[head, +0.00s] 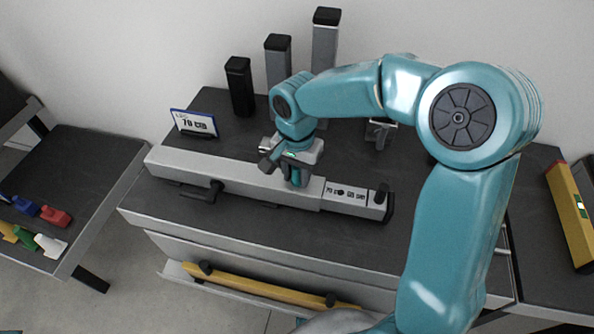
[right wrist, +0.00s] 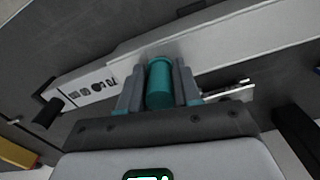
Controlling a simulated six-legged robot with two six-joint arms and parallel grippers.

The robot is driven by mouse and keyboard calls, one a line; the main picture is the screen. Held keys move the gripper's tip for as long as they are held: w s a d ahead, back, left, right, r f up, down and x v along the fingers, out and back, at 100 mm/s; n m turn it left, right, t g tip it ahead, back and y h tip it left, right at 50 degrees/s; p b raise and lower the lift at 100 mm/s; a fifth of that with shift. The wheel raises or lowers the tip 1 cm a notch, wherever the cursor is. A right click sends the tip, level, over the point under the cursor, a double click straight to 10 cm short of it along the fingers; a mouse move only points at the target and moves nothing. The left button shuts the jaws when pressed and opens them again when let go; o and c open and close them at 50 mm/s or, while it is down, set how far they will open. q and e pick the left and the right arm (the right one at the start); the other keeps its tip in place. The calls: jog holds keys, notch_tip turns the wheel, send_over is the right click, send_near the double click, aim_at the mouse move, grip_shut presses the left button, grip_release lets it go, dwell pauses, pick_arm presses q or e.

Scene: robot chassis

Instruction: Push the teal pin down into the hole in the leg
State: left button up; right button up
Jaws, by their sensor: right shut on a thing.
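The leg (head: 225,178) is a long silver bar lying across the dark bench top, with a white-labelled section and a black foot at its right end. In the right wrist view the leg (right wrist: 215,45) runs behind the fingers. My right gripper (head: 296,178) is over the middle of the leg, near where the labelled section begins. The teal pin (right wrist: 159,84) stands between its two fingers, which are shut on it. The hole and the pin's lower end are hidden, so I cannot tell how deep the pin sits. My left gripper is out of view.
Black-capped posts (head: 239,87) stand at the back, beside a small sign (head: 194,123). A black clamp handle (head: 203,192) is at the leg's front. A yellow bar (head: 255,285) lies below the front edge. Coloured pieces (head: 55,216) lie on the left table.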

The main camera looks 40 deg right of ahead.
jog(key=o, duration=1.1)
jog(key=shift+o, duration=0.2)
notch_tip(320, 180, up, 16)
jog(key=p, duration=0.2)
jog(key=shift+r, duration=0.15)
